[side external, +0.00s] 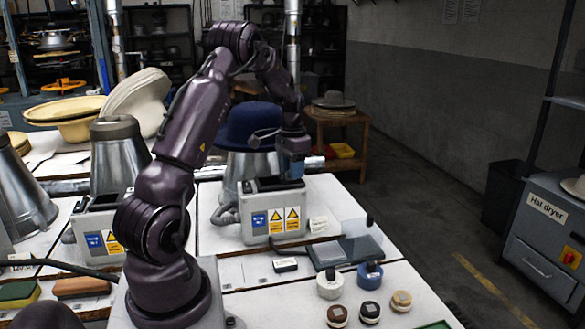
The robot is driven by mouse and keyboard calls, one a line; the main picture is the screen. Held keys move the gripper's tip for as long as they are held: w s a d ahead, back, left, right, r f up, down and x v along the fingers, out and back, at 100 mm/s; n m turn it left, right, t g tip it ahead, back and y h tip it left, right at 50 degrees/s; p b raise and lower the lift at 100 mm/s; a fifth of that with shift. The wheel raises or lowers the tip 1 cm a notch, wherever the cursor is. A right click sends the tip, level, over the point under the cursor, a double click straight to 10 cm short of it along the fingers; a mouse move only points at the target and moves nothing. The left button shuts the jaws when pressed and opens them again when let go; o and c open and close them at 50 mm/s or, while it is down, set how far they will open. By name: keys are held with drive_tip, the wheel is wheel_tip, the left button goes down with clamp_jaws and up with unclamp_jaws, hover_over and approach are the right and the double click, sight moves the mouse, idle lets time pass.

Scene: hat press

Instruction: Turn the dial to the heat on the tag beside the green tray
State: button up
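My gripper (291,168) points down over the right end of the white press housing (262,205), close to its dark top; the fingers are too small and dark to read. A blue hat (245,128) sits on the metal form above that housing. I cannot make out the dial; it may be hidden by my gripper. A small white tag (318,224) with unreadable writing is at the housing's right side. A green edge (437,325), perhaps the green tray, is cut off at the bottom right. I cannot read a heat value.
A second press (95,232) and pale hats (68,110) are at left. A grey hat dryer (540,235) is at right.

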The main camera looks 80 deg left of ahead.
clamp_jaws()
drive_tip(key=shift+n, duration=0.4)
drive_tip(key=n, duration=0.8)
drive_tip(key=shift+a, duration=0.1)
drive_tip(key=n, duration=0.5)
drive_tip(key=shift+s, duration=0.1)
drive_tip(key=shift+n, duration=1.9)
drive_tip(key=shift+s+r, duration=0.1)
